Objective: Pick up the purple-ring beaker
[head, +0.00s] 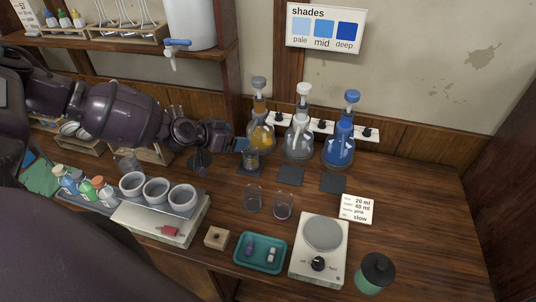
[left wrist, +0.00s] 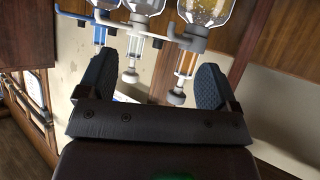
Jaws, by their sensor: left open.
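My left gripper (head: 241,145) reaches in from the left, just in front of the orange flask. In the left wrist view its two dark fingers (left wrist: 152,78) are spread wide, with no beaker visible between them. A small clear beaker (head: 251,161) stands on a dark pad below the orange flask, right by the fingertips; I cannot tell whether they touch. Two more clear beakers, a left one (head: 253,198) and a right one (head: 284,205), stand on the open table nearer me. My right gripper is not in view.
A clear flask (head: 299,143) and a blue flask (head: 339,150) stand at the back, with dark pads before them. The right table is clear.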

